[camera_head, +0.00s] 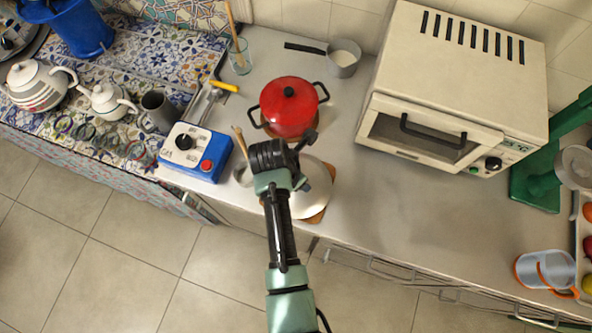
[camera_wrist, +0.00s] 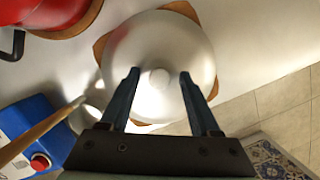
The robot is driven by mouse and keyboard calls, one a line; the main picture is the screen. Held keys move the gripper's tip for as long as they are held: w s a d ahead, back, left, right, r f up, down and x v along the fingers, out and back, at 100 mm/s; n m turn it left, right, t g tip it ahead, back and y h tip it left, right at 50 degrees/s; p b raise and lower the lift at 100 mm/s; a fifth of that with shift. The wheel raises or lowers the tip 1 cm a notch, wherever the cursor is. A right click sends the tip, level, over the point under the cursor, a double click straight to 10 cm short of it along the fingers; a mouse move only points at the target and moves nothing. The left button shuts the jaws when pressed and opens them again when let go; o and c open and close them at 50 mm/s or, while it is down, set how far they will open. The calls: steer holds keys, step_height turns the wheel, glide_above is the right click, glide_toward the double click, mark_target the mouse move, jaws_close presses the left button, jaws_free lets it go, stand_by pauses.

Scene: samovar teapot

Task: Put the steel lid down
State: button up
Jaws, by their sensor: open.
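The steel lid (camera_head: 316,190) is a round, shiny dome with a small knob. It lies over a brown wooden board (camera_head: 317,217) on the grey counter, in front of the red pot. In the wrist view the lid (camera_wrist: 158,40) fills the upper middle, with corners of the board (camera_wrist: 185,9) showing past its rim. My gripper (camera_wrist: 159,75) is open, with one finger on each side of the knob and a visible gap to it. In the head view my gripper (camera_head: 283,163) hides the left part of the lid. Whether the fingertips touch the dome cannot be told.
The red pot (camera_head: 289,106) with black handles stands just behind. A blue and white control box (camera_head: 195,151) is to the left, with a wooden-handled utensil (camera_wrist: 42,132) between. A cream oven (camera_head: 450,90) stands to the right. The counter right of the lid is clear.

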steer(key=v, duration=1.2)
steer(key=w+r+m+t+y, duration=0.1)
steer(key=w+r+m+t, duration=0.35)
steer(key=r, duration=0.55)
steer(key=w+r+m+t, duration=0.4)
steer(key=w+r, duration=0.2)
steer(key=r, duration=0.4)
steer(key=w+r+m+t+y, duration=0.1)
steer(key=w+r+m+t, duration=0.35)
steer(key=r, duration=0.55)
steer(key=s+d+r+m+t, duration=0.15)
steer(key=r+m+t, duration=0.25)
steer(key=r, duration=0.7)
steer(key=s+r+m+t, duration=0.3)
steer(key=r+m, duration=0.1)
steer(key=r, duration=0.7)
steer(key=s+d+r+m+t, duration=0.1)
steer(key=s+r+m+t, duration=0.4)
steer(key=s+r, duration=0.4)
step_height(320, 180, up, 3)
steer(key=shift+s+f+m, duration=0.25)
steer(key=shift+s+m, duration=0.05)
steer(key=shift+s, duration=0.1)
steer(key=shift+d, duration=0.1)
